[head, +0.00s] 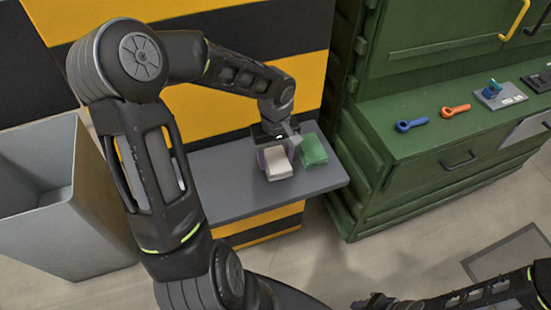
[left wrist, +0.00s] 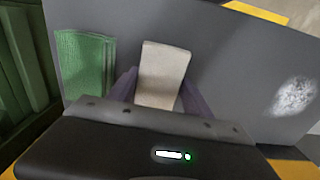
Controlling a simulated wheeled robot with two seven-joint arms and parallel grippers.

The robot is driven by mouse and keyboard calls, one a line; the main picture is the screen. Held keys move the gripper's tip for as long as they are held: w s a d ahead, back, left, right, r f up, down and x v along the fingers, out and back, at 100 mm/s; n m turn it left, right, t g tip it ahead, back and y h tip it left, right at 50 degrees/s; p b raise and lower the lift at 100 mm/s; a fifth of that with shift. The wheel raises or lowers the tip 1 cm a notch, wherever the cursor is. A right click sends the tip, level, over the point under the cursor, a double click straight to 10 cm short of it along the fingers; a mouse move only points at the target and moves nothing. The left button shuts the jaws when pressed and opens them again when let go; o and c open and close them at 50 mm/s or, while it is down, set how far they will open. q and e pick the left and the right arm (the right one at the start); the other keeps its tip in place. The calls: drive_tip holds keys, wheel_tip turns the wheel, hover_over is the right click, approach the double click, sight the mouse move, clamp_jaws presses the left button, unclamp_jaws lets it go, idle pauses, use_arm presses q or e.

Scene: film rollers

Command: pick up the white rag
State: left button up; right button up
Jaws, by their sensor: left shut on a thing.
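The white rag (head: 277,163) is a small folded pale cloth over the grey shelf in the head view. It also shows in the left wrist view (left wrist: 161,75), upright in the middle between the fingers. My left gripper (left wrist: 158,92) has purple fingers, one on each side of the rag, and is shut on it. In the head view the left gripper (head: 276,158) is at the shelf, partly hidden by its own wrist. I cannot tell whether the rag still touches the shelf. The right arm shows at the lower right of the head view, but its fingertips cannot be made out.
A green rag (head: 314,150) lies close beside the white one on the grey shelf (head: 225,200). A whitish patch (left wrist: 294,96) marks the shelf in the wrist view. A green cabinet (head: 400,190) stands to the right, and a grey bin (head: 60,225) to the left.

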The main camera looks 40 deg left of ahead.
sight(276, 158)
use_arm(q)
wheel_tip(276, 158, up, 10)
drive_tip(key=shift+f+b, duration=0.1)
drive_tip(key=shift+b, duration=0.5)
drive_tip(key=o, duration=0.8)
drive_tip(key=c, duration=0.6)
drive_tip(key=shift+d+f, duration=0.1)
drive_tip(key=shift+f, duration=0.05)
drive_tip(key=shift+c, duration=0.2)
